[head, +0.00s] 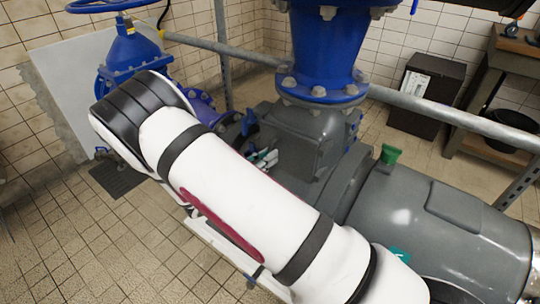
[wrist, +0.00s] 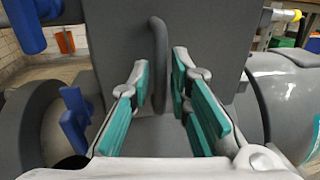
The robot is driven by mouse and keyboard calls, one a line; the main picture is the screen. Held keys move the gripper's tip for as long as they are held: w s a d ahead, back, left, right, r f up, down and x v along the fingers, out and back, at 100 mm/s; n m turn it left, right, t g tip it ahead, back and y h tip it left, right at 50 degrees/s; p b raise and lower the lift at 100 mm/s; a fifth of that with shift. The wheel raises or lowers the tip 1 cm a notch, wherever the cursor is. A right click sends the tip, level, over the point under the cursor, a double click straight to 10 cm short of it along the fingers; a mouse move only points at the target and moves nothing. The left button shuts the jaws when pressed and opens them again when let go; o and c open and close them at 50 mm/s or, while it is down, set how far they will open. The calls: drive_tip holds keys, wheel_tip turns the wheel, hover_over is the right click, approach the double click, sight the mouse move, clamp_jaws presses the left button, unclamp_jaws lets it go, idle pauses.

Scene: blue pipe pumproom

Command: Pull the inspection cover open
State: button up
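The inspection cover (wrist: 215,28) is a flat dark grey plate in the upper middle of the wrist view. Its handle (wrist: 158,45) is a dark upright bar on the plate. My gripper (wrist: 161,64) is open, with one teal-padded finger on each side of the handle. In the head view my gripper (head: 264,156) shows only in part, beside the grey pump body (head: 308,130). My white arm hides much of that area, and I cannot make out the cover's handle there.
A blue flanged pipe (head: 322,50) rises from the pump. A grey motor (head: 440,215) lies at the right. A grey rail (head: 430,103) crosses behind. A blue valve (head: 130,55) stands at the left. Tiled floor (head: 90,240) is clear at lower left.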

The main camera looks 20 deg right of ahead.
drive_tip(key=shift+x, duration=0.85)
drive_tip(key=shift+c, duration=0.6)
clamp_jaws()
